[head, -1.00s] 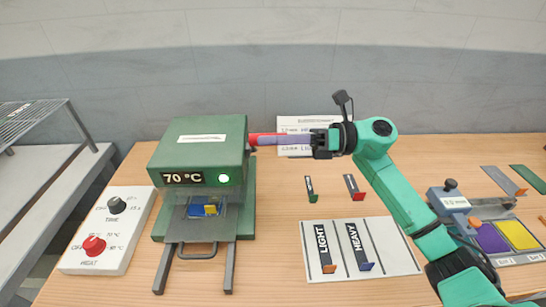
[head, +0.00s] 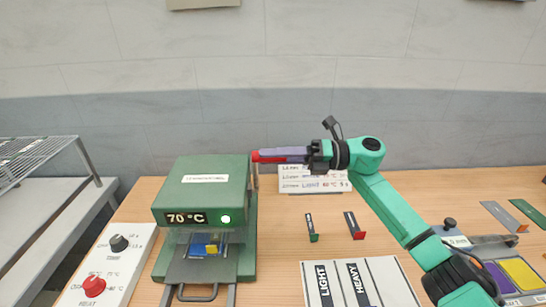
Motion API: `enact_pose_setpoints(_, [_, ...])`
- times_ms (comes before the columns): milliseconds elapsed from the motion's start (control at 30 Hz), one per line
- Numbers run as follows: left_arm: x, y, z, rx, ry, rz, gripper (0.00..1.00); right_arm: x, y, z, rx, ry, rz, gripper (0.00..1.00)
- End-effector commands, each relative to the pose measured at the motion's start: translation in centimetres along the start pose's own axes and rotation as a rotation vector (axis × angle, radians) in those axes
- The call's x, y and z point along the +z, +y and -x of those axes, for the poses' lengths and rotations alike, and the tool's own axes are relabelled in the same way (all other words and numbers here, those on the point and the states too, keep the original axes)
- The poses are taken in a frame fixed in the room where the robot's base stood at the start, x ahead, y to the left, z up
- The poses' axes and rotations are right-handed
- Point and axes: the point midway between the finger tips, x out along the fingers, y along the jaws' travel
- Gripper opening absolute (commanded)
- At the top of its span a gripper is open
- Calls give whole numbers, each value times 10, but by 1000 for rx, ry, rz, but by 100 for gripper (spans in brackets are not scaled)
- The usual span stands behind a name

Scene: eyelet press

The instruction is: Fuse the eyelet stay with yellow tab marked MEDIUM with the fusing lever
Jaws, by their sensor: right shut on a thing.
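The eyelet stay with a yellow tab (head: 211,249) lies in the opening of the green press (head: 207,194), with a blue part beside the tab. A see-through guard covers it partly and no MEDIUM marking is readable. The press display (head: 186,218) reads 70 °C and the lamp (head: 226,219) beside it is lit. The fusing lever with its red handle (head: 262,157) stands at the press's right side. My right gripper (head: 283,155) is shut on this handle, near the height of the press top. My left gripper is not in view.
A pale mat (head: 390,284) holds pieces marked LIGHT (head: 324,284) and HEAVY (head: 359,284). Small pieces with green (head: 312,228) and red (head: 354,225) tabs lie behind it. A white control box (head: 113,262) is left, a sign (head: 314,182) behind, and a fixture (head: 515,275) right.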

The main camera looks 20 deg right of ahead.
Motion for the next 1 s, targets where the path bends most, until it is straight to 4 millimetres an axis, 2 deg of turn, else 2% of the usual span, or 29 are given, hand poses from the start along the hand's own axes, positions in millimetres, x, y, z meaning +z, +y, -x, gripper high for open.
enact_pose_setpoints(167, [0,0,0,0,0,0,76,3,2,1,2,-9,4,0])
enact_pose_setpoints(200, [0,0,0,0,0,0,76,3,3,1,2,-9,5,40])
enact_pose_setpoints(267, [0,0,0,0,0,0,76,3,2,1,2,-9,5,62])
enact_pose_setpoints(567, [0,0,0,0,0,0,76,2,1,1,1,-5,4,62])
enact_pose_setpoints(667, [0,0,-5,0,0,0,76,1,-1,8,-1,-5,4,62])
enact_pose_setpoints(767, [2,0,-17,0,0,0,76,-1,-4,27,-3,-6,5,62])
enact_pose_setpoints(1000, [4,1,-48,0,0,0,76,-1,-5,99,-3,-9,5,62])
